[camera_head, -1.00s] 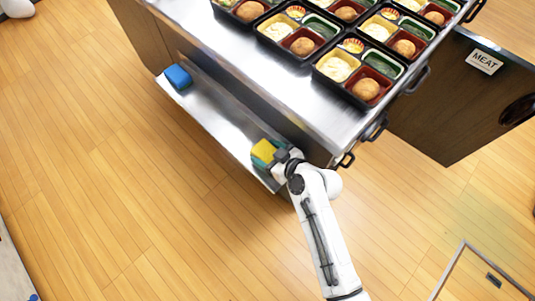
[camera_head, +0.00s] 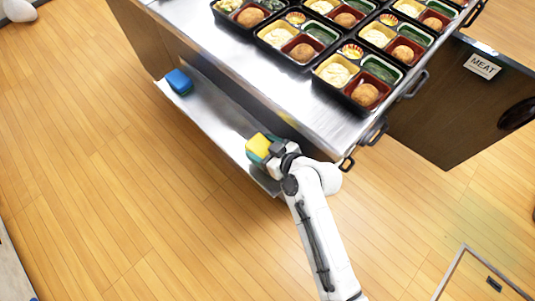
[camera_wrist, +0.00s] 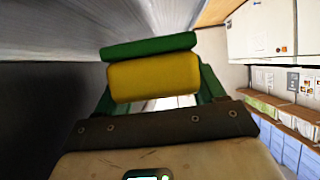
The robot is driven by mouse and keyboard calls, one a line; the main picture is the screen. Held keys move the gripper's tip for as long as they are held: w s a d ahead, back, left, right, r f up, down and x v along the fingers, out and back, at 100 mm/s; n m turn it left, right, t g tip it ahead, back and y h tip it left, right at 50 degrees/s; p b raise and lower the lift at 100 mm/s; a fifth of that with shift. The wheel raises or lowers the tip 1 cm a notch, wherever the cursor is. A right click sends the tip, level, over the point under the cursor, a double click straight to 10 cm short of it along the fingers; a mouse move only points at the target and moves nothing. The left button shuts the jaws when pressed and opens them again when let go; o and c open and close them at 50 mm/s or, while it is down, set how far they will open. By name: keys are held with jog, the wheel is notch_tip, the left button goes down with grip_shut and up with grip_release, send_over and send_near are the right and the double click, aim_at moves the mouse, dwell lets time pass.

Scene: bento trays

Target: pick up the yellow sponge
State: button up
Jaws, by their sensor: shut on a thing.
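The yellow sponge (camera_head: 259,145) has a green layer and sits at the right end of the metal ledge in the head view. In the wrist view the sponge (camera_wrist: 154,78) lies between the two green fingers, its green layer at the top. My gripper (camera_head: 269,150) is shut on it. In the head view the sponge looks slightly raised off the ledge, but the gap is hard to make out. My gripper also fills the lower part of the wrist view (camera_wrist: 158,88).
A blue sponge (camera_head: 179,81) lies at the left end of the metal ledge (camera_head: 215,118). Above it is a steel counter (camera_head: 255,70) with several bento trays (camera_head: 348,97). Handles (camera_head: 376,130) stick out at the counter's right side. A cabinet marked MEAT (camera_head: 455,115) stands at right. Wooden floor is open.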

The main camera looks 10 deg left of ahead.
aim_at(253, 143)
jog(key=a+r, duration=0.1)
jog(key=w+a+r, duration=0.1)
jog(key=a+r, duration=0.1)
jog(key=shift+w+r, duration=0.1)
jog(key=shift+r, duration=0.2)
jog(key=w+a+r+b, duration=0.1)
jog(key=w+a+r, duration=0.2)
jog(key=a, duration=0.5)
jog(key=shift+w+a+r, duration=0.3)
jog(key=shift+w+r, duration=0.05)
jog(key=shift+r, duration=0.4)
jog(key=o, duration=0.4)
jog(key=c, duration=0.3)
jog(key=shift+c, duration=0.2)
